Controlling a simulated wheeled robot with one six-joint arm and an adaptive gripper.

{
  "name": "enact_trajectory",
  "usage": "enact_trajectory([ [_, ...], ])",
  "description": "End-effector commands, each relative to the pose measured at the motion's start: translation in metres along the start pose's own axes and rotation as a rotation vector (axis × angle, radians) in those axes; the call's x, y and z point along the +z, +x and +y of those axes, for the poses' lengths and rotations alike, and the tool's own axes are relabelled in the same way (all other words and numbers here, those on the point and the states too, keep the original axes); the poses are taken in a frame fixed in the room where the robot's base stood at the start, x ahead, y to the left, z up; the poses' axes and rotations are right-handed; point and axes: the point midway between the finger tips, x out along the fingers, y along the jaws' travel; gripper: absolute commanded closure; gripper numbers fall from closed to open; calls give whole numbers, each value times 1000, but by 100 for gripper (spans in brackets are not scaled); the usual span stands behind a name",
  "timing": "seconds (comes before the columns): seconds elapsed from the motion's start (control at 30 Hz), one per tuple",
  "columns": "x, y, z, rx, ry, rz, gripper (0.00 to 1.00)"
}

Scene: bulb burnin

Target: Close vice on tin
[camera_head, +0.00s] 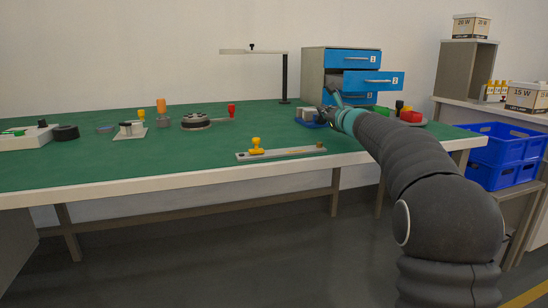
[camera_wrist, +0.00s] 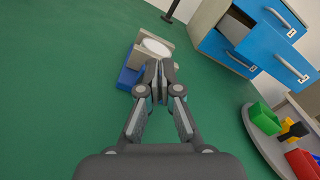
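The vice has a blue base (camera_wrist: 127,76) and light grey jaws (camera_wrist: 137,58); in the head view its blue base (camera_head: 314,124) stands on the green bench, partly behind my gripper. A round, pale-topped tin (camera_wrist: 156,47) sits at the jaws, its lower part hidden. I cannot tell whether both jaws touch it. My gripper (camera_wrist: 160,68) has its fingertips drawn together right at the near side of the vice. The fingers look shut; whether a thin part of the vice is between the tips is hidden. In the head view my gripper (camera_head: 331,103) reaches the vice from the right.
A blue-drawer cabinet (camera_head: 312,62) stands behind the vice, with its middle drawer (camera_head: 373,81) pulled out. A grey round tray (camera_wrist: 257,133) with coloured blocks lies to the right. A lamp stand (camera_head: 285,78) rises behind. A grey bar (camera_head: 288,153) lies near the bench's front edge.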

Motion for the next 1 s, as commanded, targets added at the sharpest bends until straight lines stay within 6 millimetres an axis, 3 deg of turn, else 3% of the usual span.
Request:
enact_trajectory([
  [0.43, -8, 0, -2, -4, 1, 11, 100],
  [0.77, 1, 0, -5, -3, -1, 10, 100],
  [1.0, 3, -17, -2, 0, -1, 3, 100],
])
